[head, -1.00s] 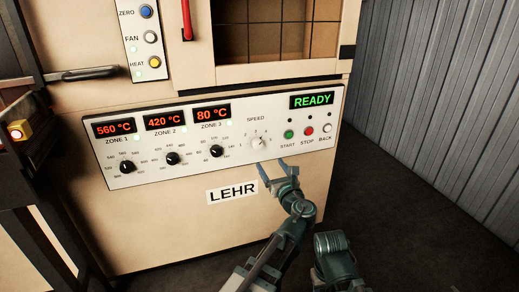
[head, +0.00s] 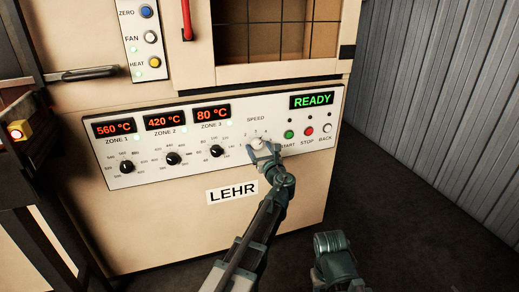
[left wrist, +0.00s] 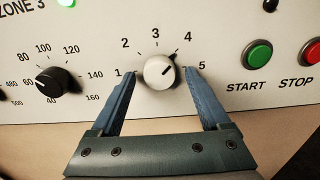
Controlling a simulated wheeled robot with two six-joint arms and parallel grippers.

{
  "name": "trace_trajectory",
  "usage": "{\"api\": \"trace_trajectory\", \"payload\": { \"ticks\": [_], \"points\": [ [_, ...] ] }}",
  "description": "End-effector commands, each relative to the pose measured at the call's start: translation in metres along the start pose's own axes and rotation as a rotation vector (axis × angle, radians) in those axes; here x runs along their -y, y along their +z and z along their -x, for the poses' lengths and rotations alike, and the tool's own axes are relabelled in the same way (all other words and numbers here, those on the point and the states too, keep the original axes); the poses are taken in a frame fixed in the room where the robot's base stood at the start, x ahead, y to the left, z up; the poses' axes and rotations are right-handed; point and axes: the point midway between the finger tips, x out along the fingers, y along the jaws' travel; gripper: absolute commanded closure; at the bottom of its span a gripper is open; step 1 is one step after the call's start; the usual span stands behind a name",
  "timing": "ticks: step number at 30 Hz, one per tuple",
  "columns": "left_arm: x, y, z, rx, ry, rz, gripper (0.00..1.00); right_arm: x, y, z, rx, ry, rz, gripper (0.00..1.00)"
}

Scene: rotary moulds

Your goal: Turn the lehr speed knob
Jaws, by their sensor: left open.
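The white lehr speed knob (left wrist: 159,72) sits on the control panel under the SPEED label, with a scale from 1 to 5 around it. Its dark pointer aims up and right, toward the 4. In the head view the knob (head: 257,141) is partly hidden by my left gripper (head: 264,152). In the left wrist view my left gripper (left wrist: 160,76) is open, one finger on each side of the knob. A gap shows between each finger and the knob.
The green START button (left wrist: 257,53) and red STOP button (left wrist: 311,52) are right of the knob. The black zone 3 knob (left wrist: 50,81) is to its left. A green READY display (head: 312,101) is lit above the buttons. Open floor (head: 400,220) lies to the right.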

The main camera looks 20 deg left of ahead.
Motion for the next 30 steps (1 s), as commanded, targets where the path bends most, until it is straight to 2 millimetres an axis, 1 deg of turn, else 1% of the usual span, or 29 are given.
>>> {"api": "trace_trajectory", "payload": {
  "ticks": [2,3,5,6,8,9,14,15,16,23,30],
  "points": [
    [-0.0001,0.0,0.0002,0.0,0.0,0.0,0.2,0.0,0.0,0.0,0.0,0.0,0.0,0.5],
    [0.0,0.0,0.0003,0.0,0.0,0.0,0.24,0.0,0.0,0.0,0.0,0.0,0.0,0.5],
    [0.0,0.0,0.0003,0.0,0.0,0.0,0.34,0.0,0.0,0.0,0.0,0.0,0.0,0.5],
    [0.0,0.0,0.0003,0.0,0.0,0.0,0.42,0.0,0.0,0.0,0.0,0.0,0.0,0.5],
    [0.0,0.0,0.0003,0.0,0.0,0.0,0.53,0.0,0.0,0.0,0.0,0.0,0.0,0.5],
    [0.0001,0.0,0.0004,0.0,0.0,0.0,0.6,0.0,0.0,0.0,0.0,0.0,0.0,0.5],
    [0.0001,0.0,0.0005,0.0,0.0,0.0,0.89,0.0,0.0,0.0,0.0,0.0,0.0,0.5],
    [0.0001,0.0,0.0005,0.0,0.0,0.0,0.96,0.0,0.0,0.0,0.0,0.0,0.0,0.5],
    [0.0001,0.0,0.0005,0.0,0.0,0.0,1.0,0.0,0.0,0.0,0.0,0.0,0.0,0.5],
    [0.0003,0.0,0.0006,0.0,0.0,0.018,1.0,0.0,0.0,0.0,0.0,0.0,0.0,0.5],
    [0.0007,0.0,0.0006,0.0,0.0,0.137,1.0,0.0,0.0,0.0001,0.0,0.0,0.0,0.5]
  ]
}}
